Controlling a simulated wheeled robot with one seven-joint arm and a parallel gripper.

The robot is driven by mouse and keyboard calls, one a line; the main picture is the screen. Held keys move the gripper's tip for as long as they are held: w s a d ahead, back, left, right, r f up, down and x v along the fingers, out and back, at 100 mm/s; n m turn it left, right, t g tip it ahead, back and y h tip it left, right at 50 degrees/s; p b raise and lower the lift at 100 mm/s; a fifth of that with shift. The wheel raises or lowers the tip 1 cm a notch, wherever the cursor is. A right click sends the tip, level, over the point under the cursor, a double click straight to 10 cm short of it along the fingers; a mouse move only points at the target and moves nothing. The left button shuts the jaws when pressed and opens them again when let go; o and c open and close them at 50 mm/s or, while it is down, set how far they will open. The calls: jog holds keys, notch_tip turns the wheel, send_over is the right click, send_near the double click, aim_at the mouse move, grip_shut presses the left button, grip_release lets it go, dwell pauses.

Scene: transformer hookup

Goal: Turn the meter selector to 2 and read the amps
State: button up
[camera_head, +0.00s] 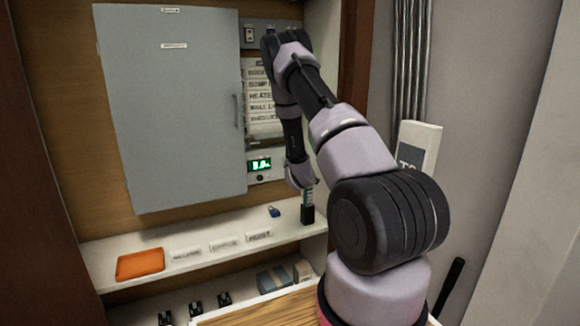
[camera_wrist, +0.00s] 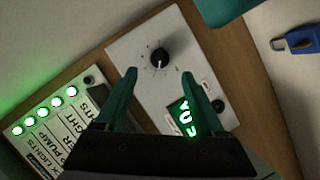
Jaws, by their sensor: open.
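The meter panel (camera_wrist: 135,45) is a pale plate, tilted in the wrist view. Its round black selector (camera_wrist: 160,57) carries a white pointer line, which points toward the bottom of that picture. The marks around it are too small to read. The meter display (camera_wrist: 184,117) is lit green; it also shows in the head view (camera_head: 260,165), but its digits are not clear. My gripper (camera_wrist: 159,74) is open, with its teal fingers apart and empty, and the selector shows between and just beyond the tips.
A small black knob (camera_wrist: 219,106) sits beside the display. A labelled strip (camera_wrist: 45,135) with several green lights lies alongside. A blue padlock (camera_head: 273,211) rests on the shelf (camera_head: 215,228), with an orange tray (camera_head: 140,264) farther left. A grey door (camera_head: 172,110) borders the meter.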

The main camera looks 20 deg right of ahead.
jog(key=v, duration=0.5)
jog(key=shift+a, duration=0.1)
